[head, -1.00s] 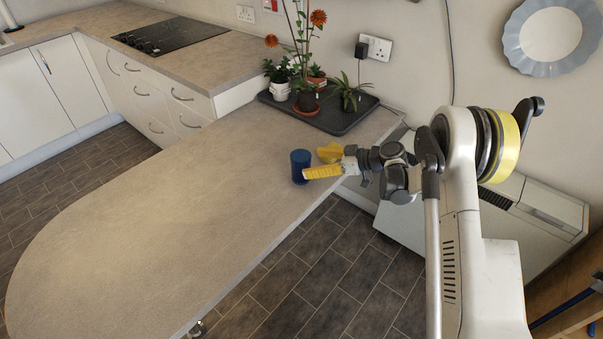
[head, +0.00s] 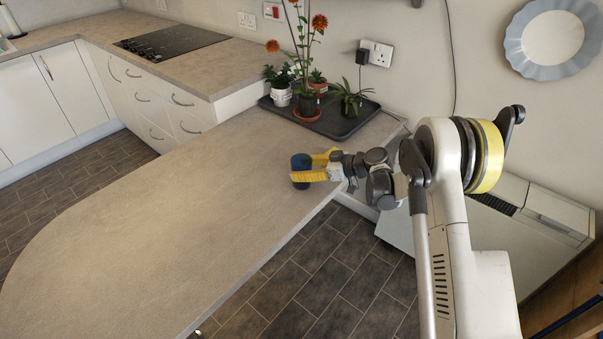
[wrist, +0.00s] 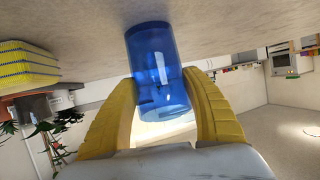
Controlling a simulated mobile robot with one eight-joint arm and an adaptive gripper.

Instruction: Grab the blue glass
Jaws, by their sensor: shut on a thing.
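The blue glass (head: 301,162) is on the beige counter (head: 200,190), near its right edge in the head view. In the wrist view the blue glass (wrist: 156,70) is see-through and lies between the two yellow fingers. My gripper (head: 318,167) reaches it from the right and is shut on it. In the wrist view, my gripper (wrist: 168,110) has one finger on each side of the glass. The near finger hides part of the glass in the head view. I cannot tell whether the glass still touches the counter.
A dark tray (head: 335,122) with several potted plants stands behind the glass by the wall. A black hob (head: 172,41) is set in the back counter. The counter to the left of the glass is clear. Tiled floor (head: 310,270) lies beyond its right edge.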

